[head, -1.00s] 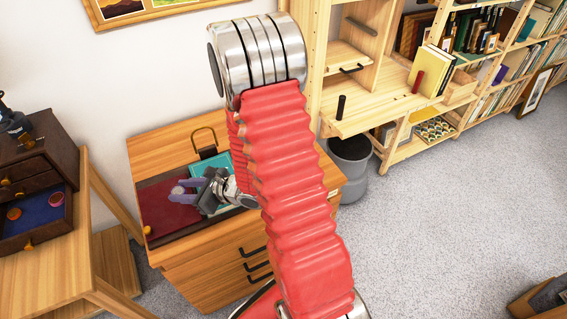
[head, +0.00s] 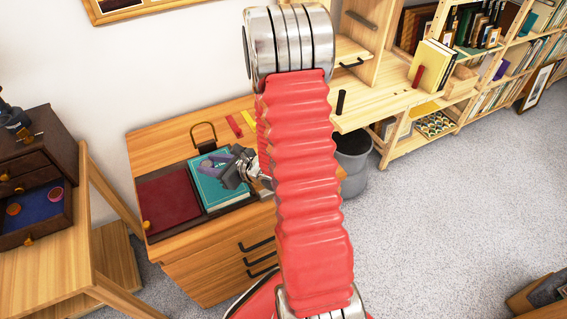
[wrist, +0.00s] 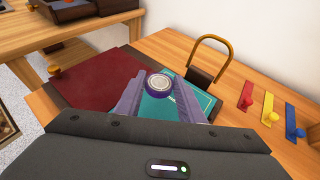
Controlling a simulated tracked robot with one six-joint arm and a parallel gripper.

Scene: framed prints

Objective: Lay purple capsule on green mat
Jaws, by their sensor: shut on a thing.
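The purple capsule (wrist: 158,83) is a small round piece with a pale top, held between the tips of my gripper's purple fingers in the wrist view. My gripper (wrist: 158,92) is shut on it. In the head view my gripper (head: 217,162) is over the far part of the teal-green mat (head: 212,195). The green mat also shows in the wrist view (wrist: 196,94), partly hidden behind the fingers and capsule. I cannot tell how high the capsule is above the mat.
A dark red mat (head: 168,203) lies to the left of the green one. A brown arched handle on a dark block (head: 204,137) stands at the back. Red, yellow and blue strips (wrist: 269,109) lie to the right in the wrist view. A drawer unit (head: 45,170) stands far left.

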